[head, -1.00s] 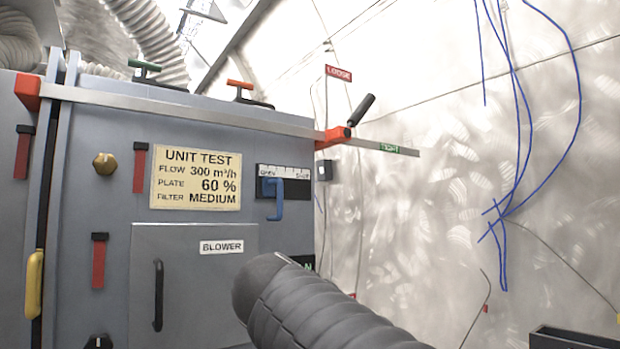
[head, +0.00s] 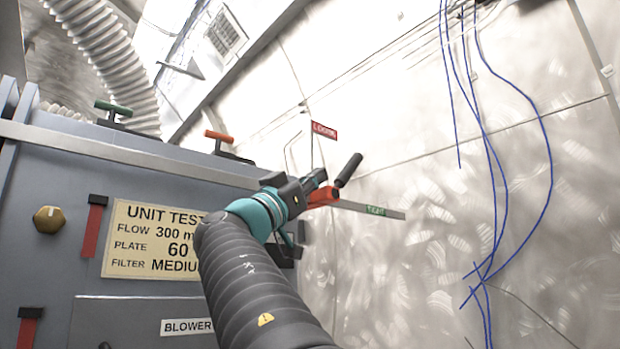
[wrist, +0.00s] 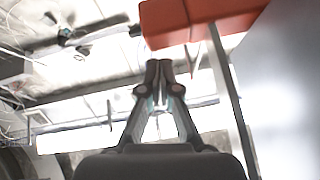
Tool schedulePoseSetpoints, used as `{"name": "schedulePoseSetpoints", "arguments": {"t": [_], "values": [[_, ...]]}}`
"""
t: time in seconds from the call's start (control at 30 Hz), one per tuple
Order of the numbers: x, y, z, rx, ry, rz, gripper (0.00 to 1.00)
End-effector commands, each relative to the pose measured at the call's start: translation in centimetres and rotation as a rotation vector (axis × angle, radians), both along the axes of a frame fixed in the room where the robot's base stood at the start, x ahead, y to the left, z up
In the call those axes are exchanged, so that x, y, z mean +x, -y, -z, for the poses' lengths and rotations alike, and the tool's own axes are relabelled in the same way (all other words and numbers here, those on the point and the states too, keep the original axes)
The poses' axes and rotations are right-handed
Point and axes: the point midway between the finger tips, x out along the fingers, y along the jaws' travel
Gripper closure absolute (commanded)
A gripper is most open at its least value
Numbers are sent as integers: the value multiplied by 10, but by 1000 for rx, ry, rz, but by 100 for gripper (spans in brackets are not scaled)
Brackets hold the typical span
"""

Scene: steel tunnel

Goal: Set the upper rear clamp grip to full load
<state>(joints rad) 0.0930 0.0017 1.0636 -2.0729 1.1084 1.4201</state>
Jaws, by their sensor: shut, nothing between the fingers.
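A bar clamp (head: 130,152) runs along the top of the grey unit. Its red sliding jaw (head: 324,196) carries a black handle grip (head: 349,169), tilted up and to the right, between a red flag (head: 324,131) reading LOOSE and a green label (head: 376,210) on the bar's end. My gripper (head: 319,176) is just left of the handle, by the red jaw; whether it touches cannot be told. In the wrist view my gripper (wrist: 158,68) is shut and empty, with the red jaw (wrist: 190,22) just beyond its fingertips. The handle grip is not clear there.
A yellow test card (head: 150,240) and brass knob (head: 48,219) are on the unit's front; my arm hides part of the card. Green (head: 113,108) and orange (head: 218,136) T-handles stand on top. Blue cables (head: 490,180) hang on the right wall. The space right of the clamp is open.

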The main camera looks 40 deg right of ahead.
Motion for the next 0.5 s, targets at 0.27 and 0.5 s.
{"name": "schedulePoseSetpoints", "arguments": {"t": [0.27,0.5], "values": [[5,39,-31,2,-3,4,100],[8,58,-44,1,-3,0,100]]}}
